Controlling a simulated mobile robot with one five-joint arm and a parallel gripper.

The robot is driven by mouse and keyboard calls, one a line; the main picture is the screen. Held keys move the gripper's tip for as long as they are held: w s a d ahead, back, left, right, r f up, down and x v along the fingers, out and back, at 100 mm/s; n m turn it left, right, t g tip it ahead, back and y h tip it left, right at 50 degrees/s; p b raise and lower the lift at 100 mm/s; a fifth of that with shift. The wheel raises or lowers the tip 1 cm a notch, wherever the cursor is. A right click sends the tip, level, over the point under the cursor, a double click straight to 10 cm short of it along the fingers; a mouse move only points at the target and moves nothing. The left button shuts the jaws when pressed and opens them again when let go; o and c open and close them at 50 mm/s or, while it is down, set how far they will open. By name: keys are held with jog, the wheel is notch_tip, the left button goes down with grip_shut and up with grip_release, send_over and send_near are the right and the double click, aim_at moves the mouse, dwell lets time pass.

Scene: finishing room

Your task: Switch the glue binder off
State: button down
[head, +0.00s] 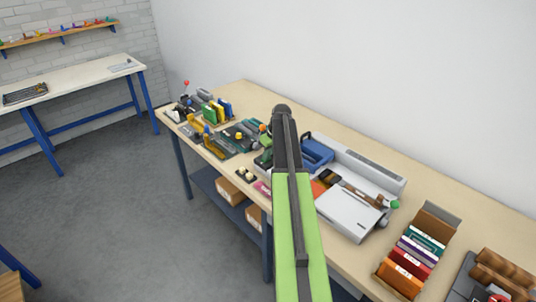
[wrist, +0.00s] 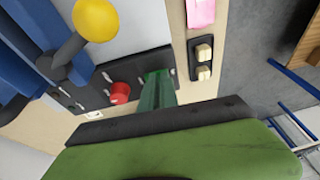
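I cannot tell for sure which machine is the glue binder. In the wrist view a blue machine part (wrist: 28,62) with a yellow ball-ended lever (wrist: 94,20) stands at the left. Beside it a dark strip (wrist: 103,75) carries a red button (wrist: 120,92). In the head view my arm hides the gripper.
On the long bench a grey-white machine (head: 352,212) with a green knob stands right of my arm, and a book box (head: 420,250) further right. A pink note (wrist: 200,12) lies near the switches. The floor (head: 120,215) is clear.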

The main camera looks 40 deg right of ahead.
jog(key=shift+a, duration=0.1)
jog(key=shift+w+r+p, duration=0.25)
jog(key=shift+r+p, duration=0.3)
jog(key=shift+p, duration=0.2)
jog(key=d+p+v, duration=0.1)
jog(key=p+v, duration=1.1)
jog(key=v, duration=0.1)
jog(key=shift+w, duration=0.2)
jog(key=shift+a, duration=0.1)
